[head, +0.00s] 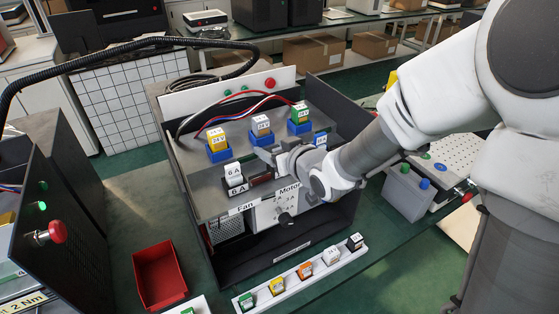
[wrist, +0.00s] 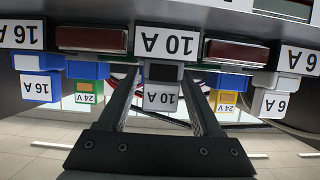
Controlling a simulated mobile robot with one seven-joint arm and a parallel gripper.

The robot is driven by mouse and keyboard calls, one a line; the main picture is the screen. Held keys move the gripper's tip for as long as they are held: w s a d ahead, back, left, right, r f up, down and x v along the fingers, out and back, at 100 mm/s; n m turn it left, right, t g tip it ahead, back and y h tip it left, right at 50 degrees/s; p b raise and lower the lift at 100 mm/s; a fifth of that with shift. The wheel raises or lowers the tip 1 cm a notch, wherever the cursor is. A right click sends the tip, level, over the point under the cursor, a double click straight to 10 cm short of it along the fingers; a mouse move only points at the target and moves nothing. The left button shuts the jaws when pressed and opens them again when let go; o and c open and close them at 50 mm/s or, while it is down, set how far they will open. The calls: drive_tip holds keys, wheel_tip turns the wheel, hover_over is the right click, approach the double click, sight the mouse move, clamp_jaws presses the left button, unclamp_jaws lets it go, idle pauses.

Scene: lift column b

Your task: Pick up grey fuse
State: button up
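In the wrist view, which is upside down, a grey fuse (wrist: 160,97) with a 10 A label sits in the panel under the 10 A plate (wrist: 168,42). My gripper (wrist: 161,76) is open, with one finger on each side of this fuse. A gap shows between each finger and the label block; contact at the tips cannot be told. In the head view my gripper (head: 266,157) is at the front of the panel shelf, beside the white 6 A fuse (head: 234,173), and it hides the grey fuse.
A blue 16 A fuse (wrist: 38,88) and the 6 A fuse flank it. Yellow (head: 217,141), grey (head: 261,126) and green (head: 300,115) 24 V blocks stand behind. A white rail (head: 317,276) holds several coloured pieces in front. A red bin (head: 160,277) stands at left.

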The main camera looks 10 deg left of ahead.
clamp_jaws()
